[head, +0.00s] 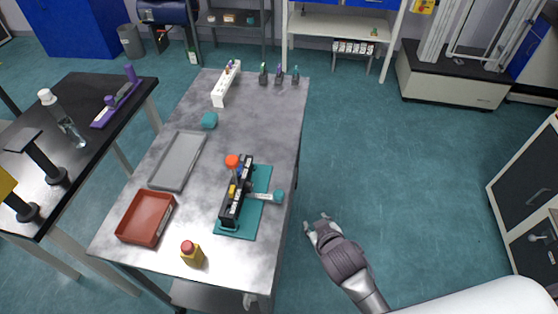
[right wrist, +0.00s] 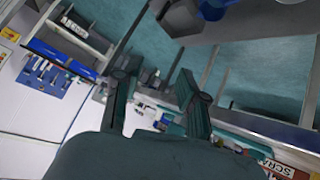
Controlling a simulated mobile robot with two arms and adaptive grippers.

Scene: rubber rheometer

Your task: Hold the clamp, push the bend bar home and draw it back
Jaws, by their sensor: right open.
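A black bending fixture (head: 236,205) stands on a teal base plate (head: 255,222) near the right edge of the grey table. A clamp handle with an orange knob (head: 232,161) rises at its far end. A metal bar (head: 260,196) with a teal knob (head: 279,196) sticks out of the fixture to the right, toward the table edge. My right gripper (head: 318,224) is open and empty, beyond the table's right edge and apart from the fixture. Its two dark fingers (right wrist: 155,100) stand apart in the right wrist view. My left gripper is not in view.
A white rack (head: 222,92) and small bottles stand at the far end. Floor right of the table is clear.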

